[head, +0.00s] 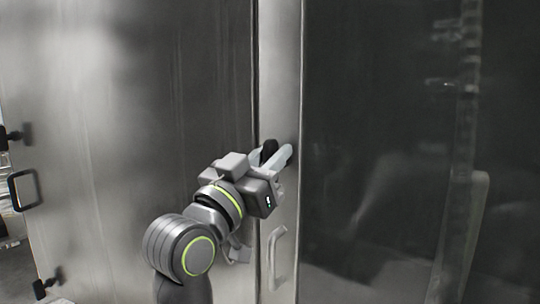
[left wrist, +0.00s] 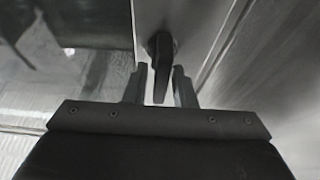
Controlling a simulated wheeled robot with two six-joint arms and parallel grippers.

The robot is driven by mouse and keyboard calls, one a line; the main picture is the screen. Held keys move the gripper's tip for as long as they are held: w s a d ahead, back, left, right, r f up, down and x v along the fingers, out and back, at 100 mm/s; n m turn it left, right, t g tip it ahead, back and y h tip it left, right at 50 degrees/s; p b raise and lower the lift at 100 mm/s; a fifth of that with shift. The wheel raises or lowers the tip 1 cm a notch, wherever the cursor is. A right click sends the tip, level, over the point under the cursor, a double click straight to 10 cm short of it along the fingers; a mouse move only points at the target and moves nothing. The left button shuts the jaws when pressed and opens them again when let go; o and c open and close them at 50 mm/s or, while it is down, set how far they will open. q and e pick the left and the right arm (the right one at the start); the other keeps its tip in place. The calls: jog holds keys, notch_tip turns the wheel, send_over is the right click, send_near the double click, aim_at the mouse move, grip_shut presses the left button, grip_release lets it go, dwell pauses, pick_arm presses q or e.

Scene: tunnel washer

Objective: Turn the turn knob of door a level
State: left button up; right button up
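The turn knob (left wrist: 161,62) is a black lever on the narrow metal frame of door a. In the left wrist view it points toward my left gripper (left wrist: 159,88), and its tip lies between the two fingers. The fingers are open, with a gap showing on each side of the knob. In the head view my left gripper (head: 272,155) is at the metal strip, its fingers around the black knob (head: 268,148), which is partly hidden. Door a (head: 390,90) is the dark glass panel to the right. My right gripper is not in view.
A pale metal handle (head: 278,258) sits on the strip below my left gripper. A large steel panel (head: 150,100) fills the left side, with a black handle (head: 25,189) at its left edge. The glass side is clear of objects in front.

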pick_arm(q)
grip_shut()
jog(key=shift+f, duration=0.1)
jog(key=shift+f+m+g+h+b, duration=0.15)
jog(key=shift+m+g+h+b, duration=0.25)
jog(key=shift+m+b, duration=0.6)
jog(key=m+g+h+b, duration=0.1)
jog(key=m+b, duration=0.1)
jog(key=m, duration=0.1)
jog(key=m+g+h+b, duration=0.1)
jog(key=m+b, duration=0.2)
jog(key=m, duration=0.1)
jog(key=shift+s+d+f+g, duration=0.15)
jog(key=shift+g, duration=0.25)
jog(key=shift+s+d+f+m+g+y+b, duration=0.15)
jog(key=shift+m+g+b, duration=0.7)
jog(key=shift+m, duration=1.4)
jog(key=shift+w+m+g+y+b, duration=0.1)
jog(key=shift+m+g+b, duration=0.75)
jog(key=shift+m, duration=1.35)
jog(key=shift+s+d+f+m+g+y+b, duration=0.15)
jog(key=shift+m+g+b, duration=0.7)
jog(key=shift+m, duration=1.4)
jog(key=shift+r, duration=0.1)
